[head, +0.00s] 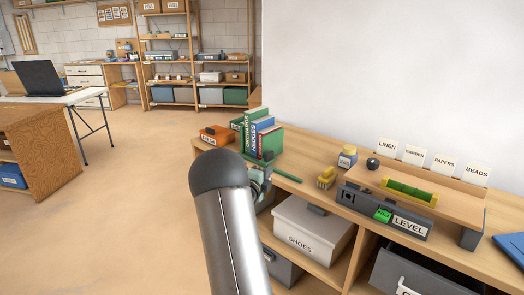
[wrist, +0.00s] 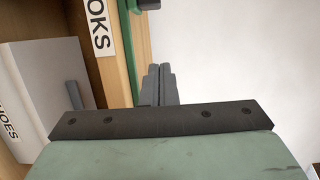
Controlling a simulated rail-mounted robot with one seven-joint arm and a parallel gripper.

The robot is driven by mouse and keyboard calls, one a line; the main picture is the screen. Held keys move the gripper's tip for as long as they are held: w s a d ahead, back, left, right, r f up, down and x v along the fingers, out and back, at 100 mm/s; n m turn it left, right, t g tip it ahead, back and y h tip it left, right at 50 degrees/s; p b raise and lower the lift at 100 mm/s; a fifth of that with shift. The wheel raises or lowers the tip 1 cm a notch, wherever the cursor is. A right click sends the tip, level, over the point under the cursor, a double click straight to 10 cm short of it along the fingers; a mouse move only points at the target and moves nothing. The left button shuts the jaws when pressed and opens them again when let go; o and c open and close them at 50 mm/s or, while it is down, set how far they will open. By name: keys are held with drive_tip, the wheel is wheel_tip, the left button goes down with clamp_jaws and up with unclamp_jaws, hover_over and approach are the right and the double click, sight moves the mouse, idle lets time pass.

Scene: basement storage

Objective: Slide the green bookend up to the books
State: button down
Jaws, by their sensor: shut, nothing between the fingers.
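The books (head: 256,126), with green, blue and red spines, stand upright at the left end of the wooden shelf top in the head view. A green upright panel (head: 274,141), which looks like the bookend, stands at their right; I cannot tell whether it touches them. My gripper (wrist: 158,85) is shut and empty in the wrist view, its fingertips beside a green strip (wrist: 132,45) along the shelf edge. In the head view my arm hides most of the gripper and the shelf front below the books.
An orange box (head: 216,135) sits left of the books. A white SHOES box (head: 306,232) is below. A white wall rises behind.

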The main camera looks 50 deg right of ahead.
sight(271, 158)
drive_tip(key=p+x, duration=0.1)
drive_tip(key=x, duration=0.8)
drive_tip(key=shift+d+f, duration=0.1)
drive_tip(key=shift+d, duration=0.35)
drive_tip(key=w, duration=0.3)
drive_tip(key=shift+w+p, duration=0.35)
drive_tip(key=shift+w, duration=0.2)
